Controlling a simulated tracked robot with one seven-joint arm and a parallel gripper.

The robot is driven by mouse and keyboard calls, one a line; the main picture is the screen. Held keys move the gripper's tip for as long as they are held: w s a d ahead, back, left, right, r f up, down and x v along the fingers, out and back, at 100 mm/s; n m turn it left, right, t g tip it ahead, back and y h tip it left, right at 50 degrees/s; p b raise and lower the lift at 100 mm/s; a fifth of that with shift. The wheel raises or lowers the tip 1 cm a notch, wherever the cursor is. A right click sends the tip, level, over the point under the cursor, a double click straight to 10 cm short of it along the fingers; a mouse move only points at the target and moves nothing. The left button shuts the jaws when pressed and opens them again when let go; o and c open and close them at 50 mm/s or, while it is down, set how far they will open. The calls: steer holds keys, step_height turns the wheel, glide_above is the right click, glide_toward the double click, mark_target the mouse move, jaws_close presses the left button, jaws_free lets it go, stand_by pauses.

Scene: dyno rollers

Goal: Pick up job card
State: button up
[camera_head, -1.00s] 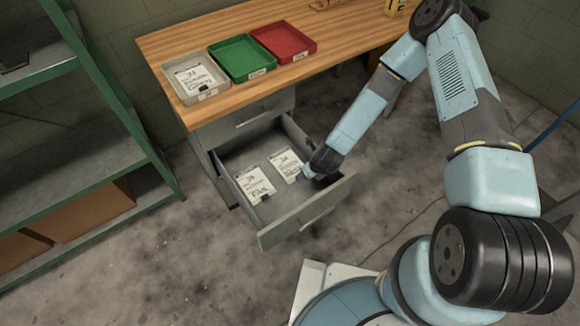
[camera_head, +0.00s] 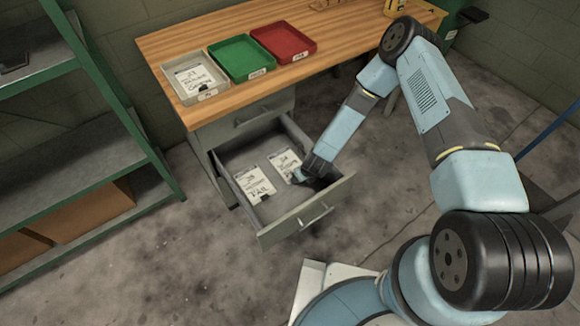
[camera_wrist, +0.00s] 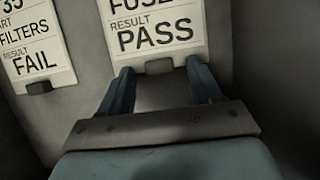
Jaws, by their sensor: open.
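Two white job cards lie in the open drawer (camera_head: 292,228). The left card (camera_head: 255,183) reads FAIL and also shows in the wrist view (camera_wrist: 35,40). The right card (camera_head: 283,160) reads PASS in the wrist view (camera_wrist: 152,38). Each has a dark tab at its lower edge. My gripper (camera_wrist: 158,72) is open, with one finger on each side of the PASS card's tab (camera_wrist: 160,66). I cannot tell whether the fingers touch it. In the head view my gripper (camera_head: 298,177) is inside the drawer, partly hidden by my wrist.
On the wooden bench top (camera_head: 200,40) stand a grey tray (camera_head: 212,92) holding another card, a green tray (camera_head: 240,58) and a red tray (camera_head: 283,41). A green shelf rack (camera_head: 80,150) stands at the left. The drawer walls surround my gripper closely.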

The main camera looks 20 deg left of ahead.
steer(key=c, duration=1.1)
steer(key=shift+r, duration=0.1)
steer(key=shift+c, duration=0.2)
